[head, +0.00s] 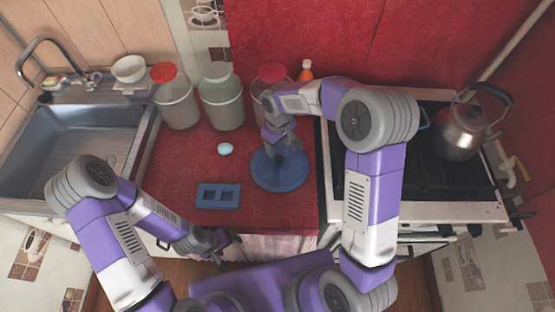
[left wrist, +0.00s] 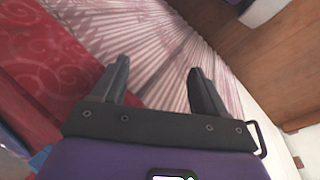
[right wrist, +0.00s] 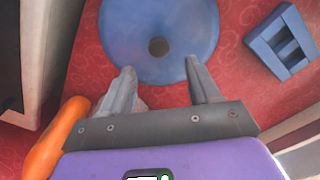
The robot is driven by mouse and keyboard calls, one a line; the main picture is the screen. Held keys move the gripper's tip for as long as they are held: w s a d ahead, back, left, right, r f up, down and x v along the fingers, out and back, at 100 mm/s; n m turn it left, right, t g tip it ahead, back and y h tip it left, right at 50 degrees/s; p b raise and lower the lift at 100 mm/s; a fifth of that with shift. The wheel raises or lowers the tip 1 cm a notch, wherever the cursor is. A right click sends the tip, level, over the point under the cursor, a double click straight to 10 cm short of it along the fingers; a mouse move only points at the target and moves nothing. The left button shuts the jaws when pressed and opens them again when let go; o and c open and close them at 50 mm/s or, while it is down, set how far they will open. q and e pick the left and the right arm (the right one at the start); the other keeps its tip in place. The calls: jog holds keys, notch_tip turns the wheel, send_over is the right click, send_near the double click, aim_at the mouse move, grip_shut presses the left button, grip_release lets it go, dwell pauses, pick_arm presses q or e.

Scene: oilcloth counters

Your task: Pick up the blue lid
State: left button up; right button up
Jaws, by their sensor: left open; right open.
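The blue lid (head: 279,178) is a round disc lying on the red oilcloth counter in the head view. The right wrist view shows the same blue lid (right wrist: 115,35) with a dark round knob (right wrist: 158,46) at its middle. My right gripper (head: 277,148) is above the lid, open and empty; in the right wrist view its fingers (right wrist: 160,82) point at the lid's near part, with the knob beyond the tips. My left gripper (head: 222,245) is open and empty in front of the counter's front edge, and its spread fingers (left wrist: 158,72) show in the left wrist view.
A blue block with two openings (head: 218,196) and a pale egg-like object (head: 225,149) lie left of the lid. Several jars (head: 222,97) and an orange bottle (head: 305,70) stand along the back. A sink (head: 75,140) is left; a stove with a kettle (head: 463,130) is right.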

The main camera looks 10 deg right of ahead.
aim_at(280, 158)
jog(key=shift+s+f, duration=0.35)
jog(key=shift+f, duration=0.45)
jog(key=f, duration=0.2)
jog(key=f+b, duration=0.1)
jog(key=f, duration=0.1)
jog(key=shift+w+d+f, duration=0.2)
jog(key=shift+f, duration=0.2)
jog(key=shift+c, duration=0.2)
grip_shut()
